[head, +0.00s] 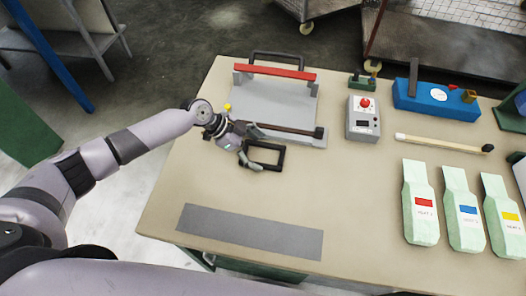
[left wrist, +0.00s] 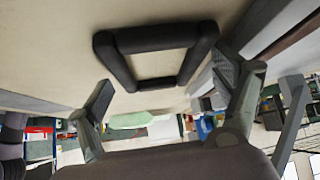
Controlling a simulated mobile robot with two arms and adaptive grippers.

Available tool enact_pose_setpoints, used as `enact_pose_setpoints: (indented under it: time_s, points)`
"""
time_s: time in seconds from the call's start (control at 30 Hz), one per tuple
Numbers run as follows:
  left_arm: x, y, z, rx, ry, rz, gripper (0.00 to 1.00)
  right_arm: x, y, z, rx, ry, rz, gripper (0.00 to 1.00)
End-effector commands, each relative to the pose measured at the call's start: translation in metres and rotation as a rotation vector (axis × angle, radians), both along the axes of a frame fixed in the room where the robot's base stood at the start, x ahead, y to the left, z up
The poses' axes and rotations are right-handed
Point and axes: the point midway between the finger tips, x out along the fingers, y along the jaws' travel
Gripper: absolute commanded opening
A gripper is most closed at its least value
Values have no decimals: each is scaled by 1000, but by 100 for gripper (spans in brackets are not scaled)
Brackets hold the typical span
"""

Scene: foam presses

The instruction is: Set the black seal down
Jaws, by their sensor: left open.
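The black seal (head: 281,158) is a small rectangular frame lying on the beige table, just in front of the press with the red bar (head: 275,71). My left gripper (head: 252,149) is open at the seal's left side, low over the table. In the left wrist view the seal (left wrist: 157,37) shows whole, with its opening clear, beyond and between the spread fingers (left wrist: 165,80). Nothing is gripped. I cannot tell whether a finger touches the seal. My right gripper is not in view.
A grey control box with a red button (head: 363,118) stands right of the press. A flat grey strip (head: 250,232) lies near the front edge. The table's middle is clear.

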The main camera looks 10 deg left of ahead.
Motion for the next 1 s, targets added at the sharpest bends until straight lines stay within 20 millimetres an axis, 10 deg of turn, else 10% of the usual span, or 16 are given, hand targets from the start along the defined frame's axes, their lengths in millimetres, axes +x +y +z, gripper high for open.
enact_pose_setpoints:
  time_s: [1.0]
  points:
    - [0, 0, 1, -1, 1, -1, 47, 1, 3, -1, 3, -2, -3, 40]
